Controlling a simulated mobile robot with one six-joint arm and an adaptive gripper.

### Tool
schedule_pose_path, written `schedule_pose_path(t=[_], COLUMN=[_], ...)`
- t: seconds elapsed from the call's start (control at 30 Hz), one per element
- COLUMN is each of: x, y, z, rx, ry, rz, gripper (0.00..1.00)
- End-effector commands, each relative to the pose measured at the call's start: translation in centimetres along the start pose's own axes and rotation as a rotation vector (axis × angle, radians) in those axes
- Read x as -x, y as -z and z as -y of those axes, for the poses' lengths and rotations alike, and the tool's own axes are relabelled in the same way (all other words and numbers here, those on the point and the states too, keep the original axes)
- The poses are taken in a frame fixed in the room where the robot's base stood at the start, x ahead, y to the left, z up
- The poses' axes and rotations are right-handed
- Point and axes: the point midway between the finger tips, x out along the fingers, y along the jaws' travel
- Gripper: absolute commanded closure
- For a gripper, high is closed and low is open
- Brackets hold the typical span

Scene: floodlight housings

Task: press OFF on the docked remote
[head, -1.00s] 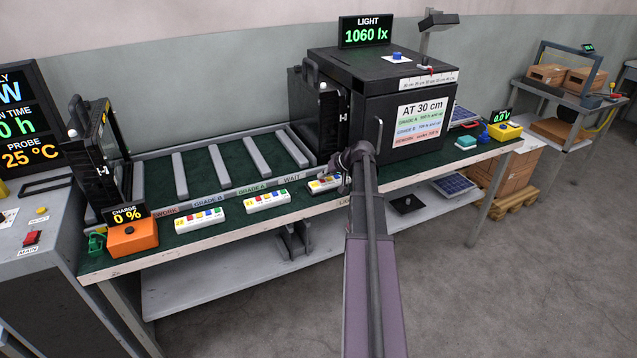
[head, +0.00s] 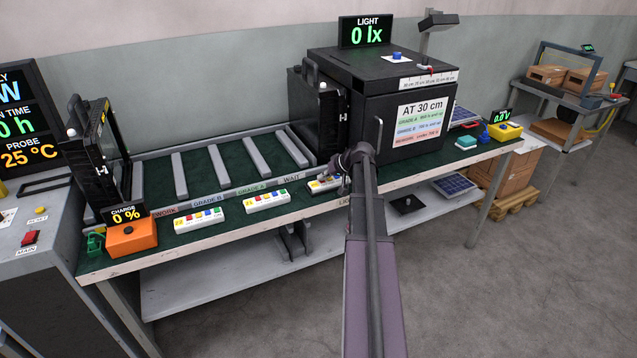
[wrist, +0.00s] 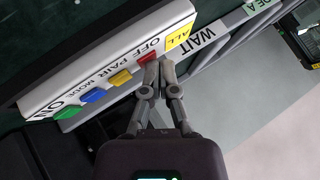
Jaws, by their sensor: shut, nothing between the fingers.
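The docked remote (wrist: 105,62) is a white block with green, blue, yellow and red buttons. Its printed words include ON, MODE, PAIR and OFF, and a yellow ALL label is at one end. My gripper (wrist: 156,68) is shut and empty, its fingertips at the red button (wrist: 148,58) beside OFF. The tips cover part of that button, and I cannot tell how far it is pressed. In the head view the remote (head: 320,185) is partly hidden by my arm, at the bench's front edge near the black box. The LIGHT display (head: 367,32) reads 0 lx.
Two similar white remotes (head: 267,201) and (head: 200,219) lie to the left along the bench front. The black test box (head: 410,110) stands behind my arm. An orange charger (head: 132,238) is at the bench's left end. Slotted racks lie behind the remotes.

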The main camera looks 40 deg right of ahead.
Motion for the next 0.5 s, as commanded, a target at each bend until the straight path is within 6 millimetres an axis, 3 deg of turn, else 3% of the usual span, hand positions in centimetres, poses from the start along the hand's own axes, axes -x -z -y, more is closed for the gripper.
schedule_pose_path(t=[0.5], x=[0.92], y=[0.68], z=[0.69], rx=[0.000], ry=[0.000], rz=[0.000], gripper=[1.00])
